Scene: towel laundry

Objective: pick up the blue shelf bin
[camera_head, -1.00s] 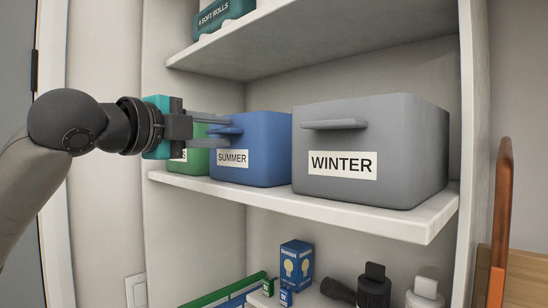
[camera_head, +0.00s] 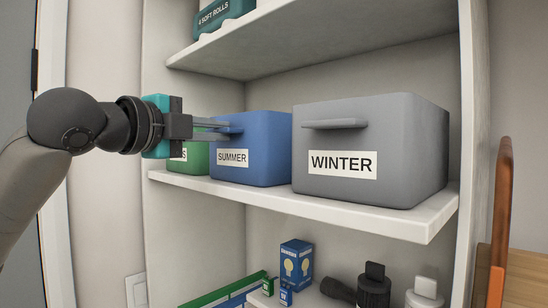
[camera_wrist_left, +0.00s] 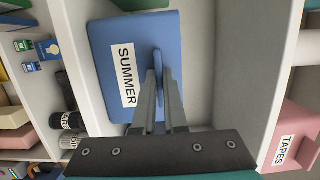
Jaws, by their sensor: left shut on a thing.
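The blue shelf bin (camera_head: 262,150), labelled SUMMER, stands on the middle shelf (camera_head: 330,210) between a green bin and a grey bin. My left gripper (camera_head: 228,128) reaches in from the left and is shut on the handle that sticks out from the bin's front. In the left wrist view the blue bin (camera_wrist_left: 190,60) shows its label sideways, and the fingers of my left gripper (camera_wrist_left: 158,78) close on the handle from both sides. The bin still rests on the shelf. My right gripper is not in view.
The grey WINTER bin (camera_head: 415,160) stands close on the right of the blue bin. The green bin (camera_head: 196,158) is close on the left, partly hidden by my gripper. A shelf (camera_head: 300,50) hangs above. Light bulb boxes (camera_head: 296,262) and bottles stand below.

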